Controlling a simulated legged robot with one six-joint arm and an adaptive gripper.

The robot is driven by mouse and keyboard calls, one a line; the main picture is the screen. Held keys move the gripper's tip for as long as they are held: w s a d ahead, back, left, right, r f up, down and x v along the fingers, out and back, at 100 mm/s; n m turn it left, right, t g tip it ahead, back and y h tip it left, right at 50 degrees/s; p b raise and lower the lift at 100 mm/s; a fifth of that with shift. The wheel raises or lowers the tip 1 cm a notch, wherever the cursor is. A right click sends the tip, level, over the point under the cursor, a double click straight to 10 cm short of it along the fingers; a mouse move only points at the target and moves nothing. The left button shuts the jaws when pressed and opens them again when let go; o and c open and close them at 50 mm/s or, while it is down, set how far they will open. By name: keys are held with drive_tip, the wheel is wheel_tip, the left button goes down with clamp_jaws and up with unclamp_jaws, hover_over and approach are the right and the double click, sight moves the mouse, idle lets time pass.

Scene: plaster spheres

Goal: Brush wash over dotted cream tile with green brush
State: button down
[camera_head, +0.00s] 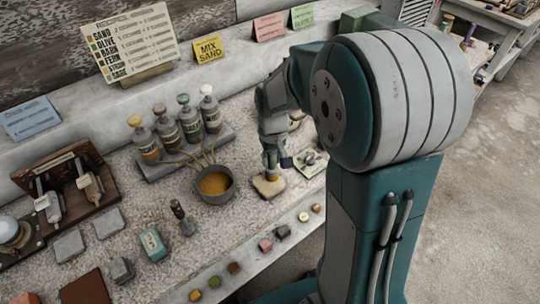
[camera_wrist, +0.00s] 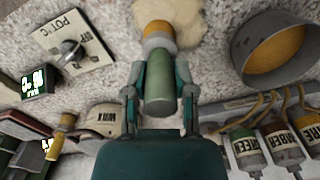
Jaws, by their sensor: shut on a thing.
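My gripper (camera_wrist: 160,94) is shut on the green handle of the brush (camera_wrist: 158,72), also seen in the head view (camera_head: 270,160). The brush points down, and its ochre-coloured bristles meet or hover just over a cream tile (camera_head: 268,187). I cannot tell contact for sure. The tile also shows at the top of the wrist view (camera_wrist: 182,18), partly cut off. Its dots are not clear. A grey pot (camera_head: 216,192) with ochre wash stands left of the tile in the head view, and at the right of the wrist view (camera_wrist: 245,50).
A plate with a knob (camera_head: 311,162) lies right of the tile. A dark-handled tool (camera_head: 182,217) stands left of the pot. Small coloured pieces (camera_head: 265,245) line the front edge. A yellow card (camera_head: 208,48) reads "MIX SAND".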

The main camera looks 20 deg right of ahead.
drive_tip(key=shift+s+d, duration=0.15)
drive_tip(key=shift+s, duration=0.35)
drive_tip(key=shift+f, duration=0.1)
drive_tip(key=shift+w, duration=0.1)
drive_tip(key=w, duration=0.1)
drive_tip(key=w+a, duration=0.1)
drive_tip(key=w, duration=0.1)
drive_tip(key=shift+w+a, duration=0.1)
drive_tip(key=shift+w, duration=0.1)
idle(0.3)
drive_tip(key=shift+s+d, duration=0.3)
drive_tip(key=shift+s, duration=0.6)
drive_tip(key=shift+s+d, duration=0.3)
drive_tip(key=shift+s, duration=0.6)
drive_tip(key=w, duration=0.1)
drive_tip(key=w+a, duration=0.1)
drive_tip(key=w, duration=0.1)
drive_tip(key=shift+w+a, duration=0.1)
drive_tip(key=shift+w, duration=0.15)
